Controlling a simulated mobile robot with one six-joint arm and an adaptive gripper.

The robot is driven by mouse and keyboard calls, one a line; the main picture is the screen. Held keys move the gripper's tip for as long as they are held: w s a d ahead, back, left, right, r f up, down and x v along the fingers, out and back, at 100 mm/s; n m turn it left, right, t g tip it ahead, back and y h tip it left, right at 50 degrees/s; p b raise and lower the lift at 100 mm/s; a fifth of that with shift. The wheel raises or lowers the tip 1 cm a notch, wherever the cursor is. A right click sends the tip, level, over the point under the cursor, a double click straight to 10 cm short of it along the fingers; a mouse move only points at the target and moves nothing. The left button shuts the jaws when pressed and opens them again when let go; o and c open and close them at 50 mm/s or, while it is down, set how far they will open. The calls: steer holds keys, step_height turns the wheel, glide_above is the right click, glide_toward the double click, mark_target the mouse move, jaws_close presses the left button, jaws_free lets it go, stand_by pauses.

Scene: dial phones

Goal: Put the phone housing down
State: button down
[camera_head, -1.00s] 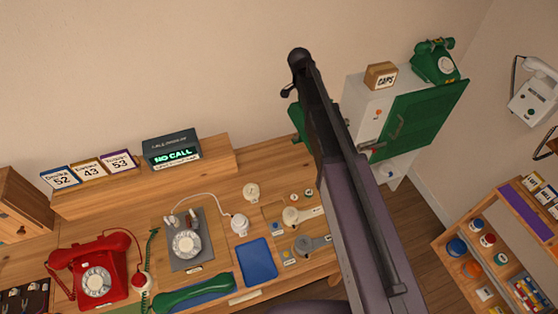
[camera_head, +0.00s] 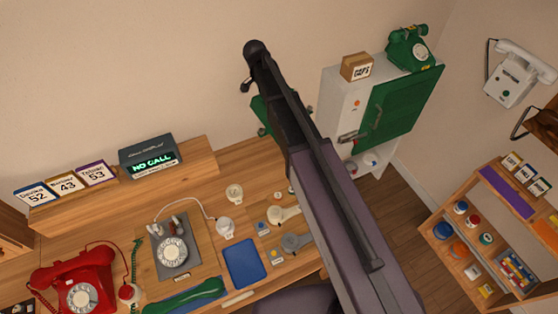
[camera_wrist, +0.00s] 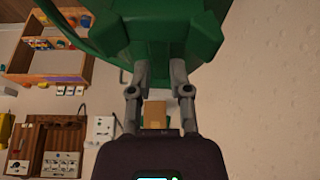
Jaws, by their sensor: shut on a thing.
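The green phone housing (camera_wrist: 160,35) fills the top middle of the wrist view. My gripper (camera_wrist: 160,78) is shut on it, with one finger on each side of its near part. In the head view only a small green piece of the housing (camera_head: 262,112) shows to the left of my arm, held up in front of the wall; the rest is hidden behind the arm. The fingertips are hidden in the head view.
The wooden workbench (camera_head: 75,240) holds a red phone (camera_head: 82,285), a grey dial base (camera_head: 173,250), a green handset (camera_head: 185,297) and a blue tray (camera_head: 245,263). A cabinet with a green door (camera_head: 400,110) stands beyond, with another green phone (camera_head: 410,48) on top. Shelves (camera_head: 437,222) stand right.

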steer(key=s+a+f+m+b, duration=0.1)
steer(key=s+f+b, duration=0.3)
steer(key=f+b, duration=0.7)
steer(key=shift+s+a+f+m, duration=0.15)
steer(key=shift+s+a+m, duration=0.15)
steer(key=shift+s+a, duration=0.15)
steer(key=shift+a+r+g+p, duration=0.2)
steer(key=shift+r+g+p, duration=0.5)
steer(key=shift+r+g, duration=0.1)
steer(key=shift+s+f, duration=0.1)
step_height(320, 180, down, 6)
steer(key=b, duration=0.6)
steer(key=shift+f, duration=0.15)
steer(key=shift+f+b, duration=0.1)
steer(key=shift+b, duration=0.2)
